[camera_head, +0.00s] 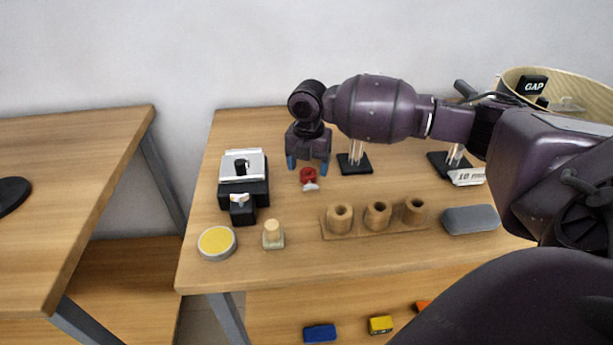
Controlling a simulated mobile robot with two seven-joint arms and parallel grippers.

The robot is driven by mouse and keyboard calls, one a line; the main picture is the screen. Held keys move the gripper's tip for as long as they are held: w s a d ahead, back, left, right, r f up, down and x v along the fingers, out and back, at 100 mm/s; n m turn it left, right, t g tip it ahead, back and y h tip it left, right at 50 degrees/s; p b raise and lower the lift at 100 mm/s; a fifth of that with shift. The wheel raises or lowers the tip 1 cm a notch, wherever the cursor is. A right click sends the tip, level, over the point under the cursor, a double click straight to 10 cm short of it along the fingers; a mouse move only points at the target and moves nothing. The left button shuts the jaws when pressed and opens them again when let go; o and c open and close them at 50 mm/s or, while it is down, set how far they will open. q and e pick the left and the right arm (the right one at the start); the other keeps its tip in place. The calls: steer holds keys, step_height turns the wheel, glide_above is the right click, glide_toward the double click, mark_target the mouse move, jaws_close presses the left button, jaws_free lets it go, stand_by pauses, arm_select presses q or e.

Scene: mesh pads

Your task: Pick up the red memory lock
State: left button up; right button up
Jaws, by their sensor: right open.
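The red memory lock (308,175) is a small red piece with a pale lower end, lying on the wooden table toward the back middle. My right gripper (308,166) hangs above and just behind it, pointing down, with its two blue-tipped fingers apart. I cannot tell whether the gripper touches the lock. My left gripper is not in view.
A black-and-silver device (243,182) stands left of the lock. A black stand (354,164) is close on its right. A wooden holder with round cups (376,219), a yellow-topped tin (217,242) and a grey case (470,219) sit nearer the front. A basket (588,92) stands back right.

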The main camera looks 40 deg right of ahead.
step_height(320, 180, down, 2)
steer(key=shift+f, duration=0.2)
steer(key=shift+r, duration=0.1)
steer(key=shift+c, duration=0.3)
steer(key=c, duration=1)
steer(key=shift+r, duration=0.1)
